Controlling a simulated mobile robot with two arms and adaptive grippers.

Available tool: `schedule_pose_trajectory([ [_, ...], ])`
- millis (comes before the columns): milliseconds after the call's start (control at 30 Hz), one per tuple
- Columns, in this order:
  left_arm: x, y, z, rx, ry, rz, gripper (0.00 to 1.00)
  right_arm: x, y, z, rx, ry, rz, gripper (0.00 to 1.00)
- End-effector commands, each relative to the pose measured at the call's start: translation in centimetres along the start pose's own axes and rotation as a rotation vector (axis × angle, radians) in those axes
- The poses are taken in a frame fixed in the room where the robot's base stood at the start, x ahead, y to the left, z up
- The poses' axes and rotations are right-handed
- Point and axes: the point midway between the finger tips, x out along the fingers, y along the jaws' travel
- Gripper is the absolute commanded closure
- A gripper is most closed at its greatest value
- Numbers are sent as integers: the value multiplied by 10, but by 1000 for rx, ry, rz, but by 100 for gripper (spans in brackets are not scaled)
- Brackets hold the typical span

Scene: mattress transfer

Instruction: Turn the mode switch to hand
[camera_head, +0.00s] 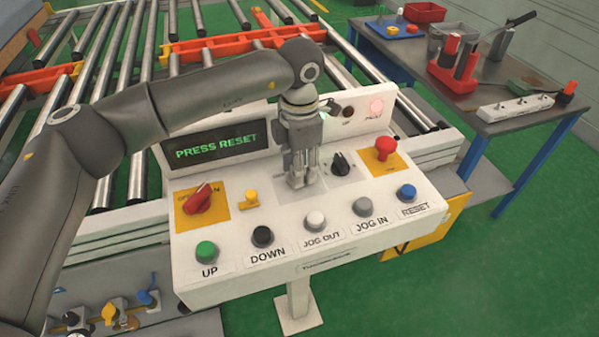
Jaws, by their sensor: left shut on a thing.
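The white control panel (235,260) stands in front of me on a post. My left gripper (298,183) points down at the panel's middle, its fingers shut over a light grey label plate (318,202). The fingers hide what they hold, which appears to be the mode switch; its pointer and position cannot be read. A black rotary knob (340,163) on a grey plate sits just right of the gripper, apart from it. My right gripper is not in view.
A red rotary switch (197,198) and yellow knob (251,197) lie left of the gripper. A red mushroom button (386,147) is at right. Several push buttons, including RESET (407,192), line the front. The display (215,146) reads PRESS RESET. A roller conveyor stands behind.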

Motion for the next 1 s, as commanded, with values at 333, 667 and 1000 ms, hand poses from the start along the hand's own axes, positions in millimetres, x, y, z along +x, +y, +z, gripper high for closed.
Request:
schedule_pose_trajectory([
  [333,-1,0,1,83,-3,2,88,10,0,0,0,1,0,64],
  [667,-2,0,1,87,-3,2,88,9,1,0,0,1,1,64],
  [1000,-1,0,0,86,-2,1,43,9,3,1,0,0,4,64],
])
